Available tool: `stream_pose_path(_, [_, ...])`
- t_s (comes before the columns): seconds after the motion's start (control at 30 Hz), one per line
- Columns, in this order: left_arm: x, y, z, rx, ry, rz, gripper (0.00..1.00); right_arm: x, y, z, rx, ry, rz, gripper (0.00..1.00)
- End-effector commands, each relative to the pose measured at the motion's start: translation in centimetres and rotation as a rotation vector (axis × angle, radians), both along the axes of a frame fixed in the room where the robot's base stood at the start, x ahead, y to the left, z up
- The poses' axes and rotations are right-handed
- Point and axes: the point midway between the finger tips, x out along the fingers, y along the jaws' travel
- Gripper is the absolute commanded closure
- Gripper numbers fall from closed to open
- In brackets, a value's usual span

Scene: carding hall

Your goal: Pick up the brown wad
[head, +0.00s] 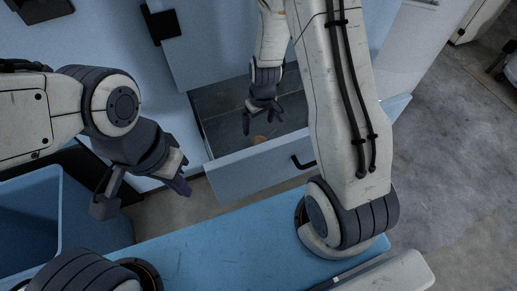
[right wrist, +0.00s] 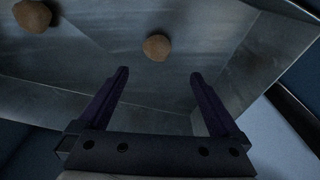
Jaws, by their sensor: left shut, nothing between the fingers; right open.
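A small brown wad (head: 258,140) lies in an open drawer (head: 222,121), close to the inside of its front panel. My right gripper (head: 262,117) is open and points down over the drawer, just beyond the wad in the head view. In the right wrist view, a round brown wad (right wrist: 158,47) lies past the open fingers (right wrist: 158,85), between their lines, not touching them. A second brown lump (right wrist: 33,15) shows at the upper left there; I cannot make it out in the head view. My left gripper (head: 182,186) is shut and empty, left of the drawer.
The drawer front (head: 255,172) has a black handle (head: 302,162). Drawer walls stand close around my right gripper. A blue bin (head: 60,210) stands at the lower left. Bare grey floor (head: 440,150) lies to the right.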

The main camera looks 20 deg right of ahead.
Motion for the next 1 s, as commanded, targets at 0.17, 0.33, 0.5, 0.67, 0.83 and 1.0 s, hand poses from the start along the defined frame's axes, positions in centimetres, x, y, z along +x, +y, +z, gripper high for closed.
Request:
stream_pose_path(0.17, [0.0, 0.0, -1.4, -0.001, -0.001, 0.000, 1.00, 0.3, -0.1, -2.4, -0.001, 0.000, -0.002, 0.00])
stream_pose_path(0.33, [0.0, 0.0, -2.9, -0.001, -0.001, 0.000, 1.00, 0.5, 0.0, -5.1, -0.001, 0.001, -0.002, 0.00])
stream_pose_path(0.5, [0.0, 0.0, -3.4, -0.001, -0.001, 0.000, 1.00, 0.7, -0.1, -6.0, -0.001, 0.000, -0.002, 0.00])
stream_pose_path(0.67, [0.0, 0.0, -5.2, 0.000, 0.000, 0.000, 1.00, 0.7, -0.3, -8.2, -0.001, 0.001, -0.002, 0.00])
stream_pose_path(0.83, [0.0, 0.0, -6.8, 0.000, 0.000, 0.000, 1.00, 0.9, -0.3, -10.5, -0.001, 0.000, -0.002, 0.00])
stream_pose_path(1.0, [0.0, 0.0, -6.7, 0.000, 0.000, 0.000, 1.00, 1.0, -0.3, -10.6, -0.001, 0.000, -0.002, 0.00])
